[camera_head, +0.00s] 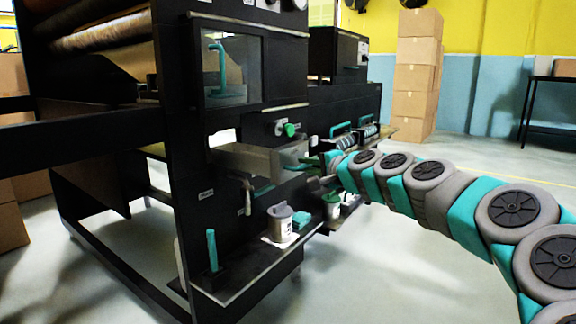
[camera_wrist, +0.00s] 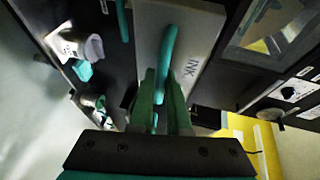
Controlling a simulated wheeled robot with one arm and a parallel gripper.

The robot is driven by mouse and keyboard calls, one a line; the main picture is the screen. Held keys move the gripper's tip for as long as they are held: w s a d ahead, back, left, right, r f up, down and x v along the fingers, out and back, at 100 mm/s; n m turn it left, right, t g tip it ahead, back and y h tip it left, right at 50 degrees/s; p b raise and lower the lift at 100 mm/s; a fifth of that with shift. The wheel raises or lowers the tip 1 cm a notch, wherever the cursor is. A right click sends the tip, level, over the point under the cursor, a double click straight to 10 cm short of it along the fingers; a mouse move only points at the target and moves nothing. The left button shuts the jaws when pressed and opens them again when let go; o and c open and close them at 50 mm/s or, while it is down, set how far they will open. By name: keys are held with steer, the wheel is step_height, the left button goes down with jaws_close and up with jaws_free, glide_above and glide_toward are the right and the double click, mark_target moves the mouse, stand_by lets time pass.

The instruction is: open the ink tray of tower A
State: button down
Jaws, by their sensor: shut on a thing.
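The ink tray (camera_head: 245,160) is a grey box at the front of the black press tower, in the middle of the head view. In the wrist view its grey face (camera_wrist: 190,45) carries the word INK and a teal bar handle (camera_wrist: 168,50). My gripper (camera_wrist: 160,98) has its two green fingers on either side of the handle's near end, shut on it. In the head view my gripper (camera_head: 306,164) is at the tray's right end, partly hidden by my arm. The tray's inside is not clearly visible, and I cannot tell how far out it stands.
Below the tray, a ledge (camera_head: 235,285) holds a grey-lidded white jar (camera_head: 281,226), a teal block (camera_head: 302,219) and an upright teal handle (camera_head: 212,250). A green knob (camera_head: 290,130) sits above the tray. Stacked cartons (camera_head: 416,75) stand behind.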

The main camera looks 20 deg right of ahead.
steer(key=shift+s+d, duration=0.5)
steer(key=shift+s, duration=0.25)
steer(key=c, duration=1.2)
jaws_free()
steer(key=shift+o, duration=0.2)
steer(key=v, duration=0.7)
steer(key=shift+s, duration=0.4)
steer(key=shift+d, duration=0.1)
